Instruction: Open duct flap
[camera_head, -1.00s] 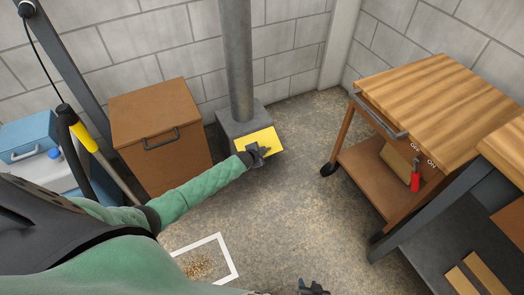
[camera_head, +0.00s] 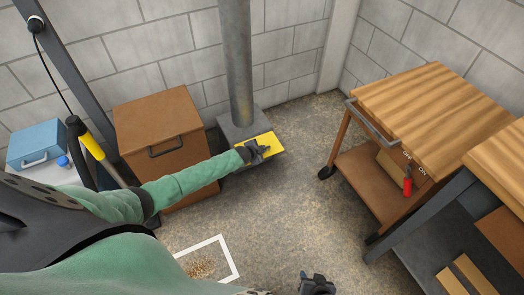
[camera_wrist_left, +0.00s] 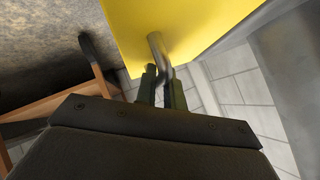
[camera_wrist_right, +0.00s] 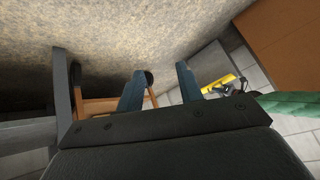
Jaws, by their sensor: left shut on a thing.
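The yellow duct flap (camera_head: 267,142) is on the grey box (camera_head: 226,126) at the foot of the grey duct pipe (camera_head: 238,65). It looks tilted up away from the box front. My left gripper (camera_head: 262,149) is at the flap; in the left wrist view its fingers (camera_wrist_left: 162,88) are shut on the flap's grey handle (camera_wrist_left: 157,48). The yellow flap (camera_wrist_left: 185,25) fills the upper part of that view. My right gripper (camera_head: 318,284) is low in the head view, away from the flap. Its fingers (camera_wrist_right: 160,90) are apart and empty in the right wrist view.
A brown cabinet (camera_head: 185,115) stands left of the duct. A white floor frame (camera_head: 232,262) surrounds a pile of shavings (camera_head: 200,268). The floor between duct and cart is clear.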

